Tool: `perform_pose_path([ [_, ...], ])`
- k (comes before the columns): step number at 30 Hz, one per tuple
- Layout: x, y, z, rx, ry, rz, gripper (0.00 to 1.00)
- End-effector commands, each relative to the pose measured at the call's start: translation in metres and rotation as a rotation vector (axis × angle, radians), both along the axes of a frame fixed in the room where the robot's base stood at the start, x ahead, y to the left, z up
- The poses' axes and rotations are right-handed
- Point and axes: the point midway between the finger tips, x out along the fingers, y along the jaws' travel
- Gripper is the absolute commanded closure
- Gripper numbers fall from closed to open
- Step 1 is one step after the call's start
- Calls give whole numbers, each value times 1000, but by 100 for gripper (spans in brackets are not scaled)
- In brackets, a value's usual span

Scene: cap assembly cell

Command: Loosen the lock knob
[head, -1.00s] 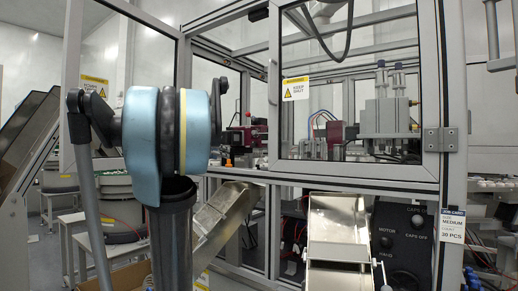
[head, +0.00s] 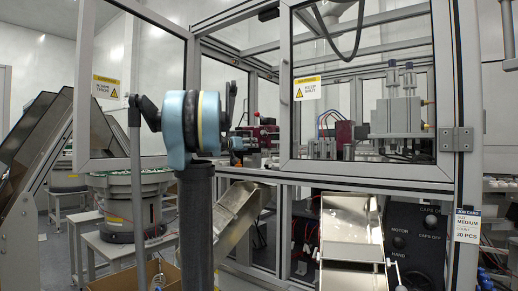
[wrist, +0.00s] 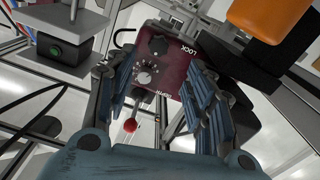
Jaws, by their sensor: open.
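The lock knob (wrist: 158,46) is a small black knob on a dark red box (wrist: 176,70) in the wrist view, beside the upside-down word LOCK. A second dial (wrist: 145,78) with a pale marked ring sits below it. My gripper (wrist: 152,82) is open, with its blue-grey ribbed fingers on the left and right of the box in the picture. Nothing is held between them, and I cannot tell how far the fingertips are from the knob. In the head view, my arm's blue joint stands before the cell and the knob cannot be made out.
A red ball-ended lever (wrist: 130,125) shows below the box. In the head view, the cell's framed window (head: 365,85), steel chute (head: 240,215) and open door panel (head: 130,85) surround the arm.

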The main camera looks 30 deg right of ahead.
Motion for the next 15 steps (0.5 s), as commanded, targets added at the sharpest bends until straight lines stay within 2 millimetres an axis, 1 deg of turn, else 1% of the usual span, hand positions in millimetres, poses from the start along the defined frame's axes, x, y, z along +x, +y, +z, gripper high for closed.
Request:
perform_pose_path([
  [1, 3, -10, 0, 0, 0, -3, 51],
  [9, 21, -53, 0, 0, 0, -3, 51],
  [15, 31, -77, 0, 1, 0, -2, 51],
])
